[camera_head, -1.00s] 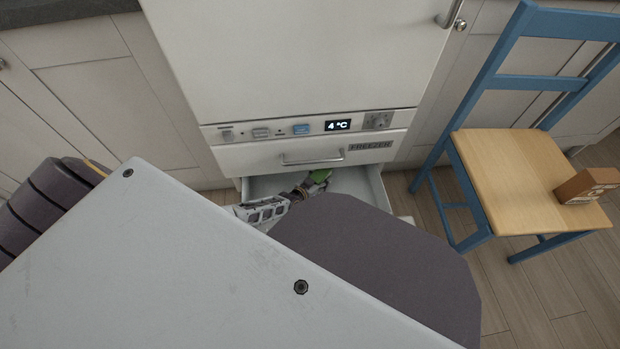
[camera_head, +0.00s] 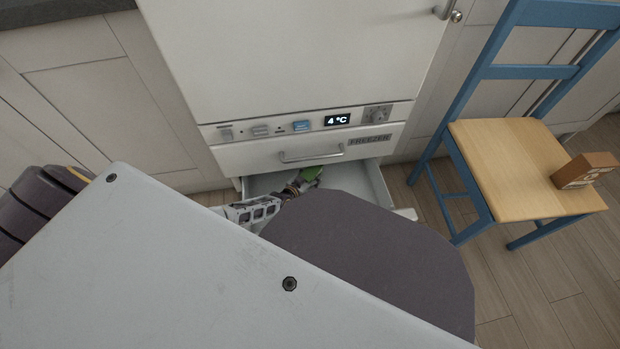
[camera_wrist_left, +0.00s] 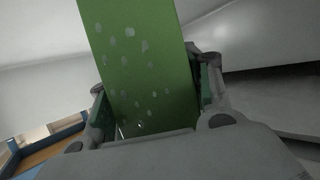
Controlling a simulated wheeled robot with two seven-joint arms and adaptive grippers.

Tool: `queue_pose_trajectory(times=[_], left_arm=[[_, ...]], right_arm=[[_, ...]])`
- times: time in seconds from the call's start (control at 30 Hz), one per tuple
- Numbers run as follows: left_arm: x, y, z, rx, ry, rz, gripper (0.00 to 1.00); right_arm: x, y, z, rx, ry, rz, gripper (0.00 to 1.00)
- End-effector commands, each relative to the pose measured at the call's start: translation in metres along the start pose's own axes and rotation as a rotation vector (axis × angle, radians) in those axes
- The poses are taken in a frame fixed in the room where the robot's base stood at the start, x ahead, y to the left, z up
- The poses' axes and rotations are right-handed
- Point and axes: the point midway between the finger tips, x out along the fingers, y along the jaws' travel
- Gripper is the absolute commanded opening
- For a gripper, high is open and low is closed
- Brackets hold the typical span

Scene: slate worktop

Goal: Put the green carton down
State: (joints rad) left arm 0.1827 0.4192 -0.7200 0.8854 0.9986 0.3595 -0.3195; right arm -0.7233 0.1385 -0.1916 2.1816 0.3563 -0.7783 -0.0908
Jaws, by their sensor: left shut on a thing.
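The green carton (camera_head: 312,174) shows as a small patch at the open lower freezer drawer (camera_head: 262,185). My left gripper (camera_head: 298,186) is shut on it, over the drawer. In the left wrist view the carton (camera_wrist_left: 145,60), green with pale spots, stands between the two fingers of my left gripper (camera_wrist_left: 155,105). Its far end runs out of the top of that picture. Much of the drawer's inside is hidden behind my arm, so I cannot tell whether the carton touches the drawer floor. My right gripper is in neither view.
The white fridge (camera_head: 290,60) with a display reading 4 °C stands above the drawer. The closed upper front (camera_head: 230,156) marked FREEZER sits just over the opening. A blue chair (camera_head: 520,165) with a wooden seat stands at right, bearing a brown box (camera_head: 584,170).

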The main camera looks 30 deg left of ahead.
Motion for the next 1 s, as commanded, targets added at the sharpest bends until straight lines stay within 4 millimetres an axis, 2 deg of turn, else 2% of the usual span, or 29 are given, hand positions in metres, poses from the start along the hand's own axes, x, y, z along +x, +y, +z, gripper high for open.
queue_pose_trajectory(times=[0.5,1.0], left_arm=[[0.0011,0.0000,0.0006,0.000,0.002,0.000,0.17],[0.0046,0.0002,0.0094,-0.001,0.002,-0.001,0.17]], right_arm=[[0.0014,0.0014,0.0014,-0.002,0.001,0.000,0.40],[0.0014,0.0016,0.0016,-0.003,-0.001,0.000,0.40]])
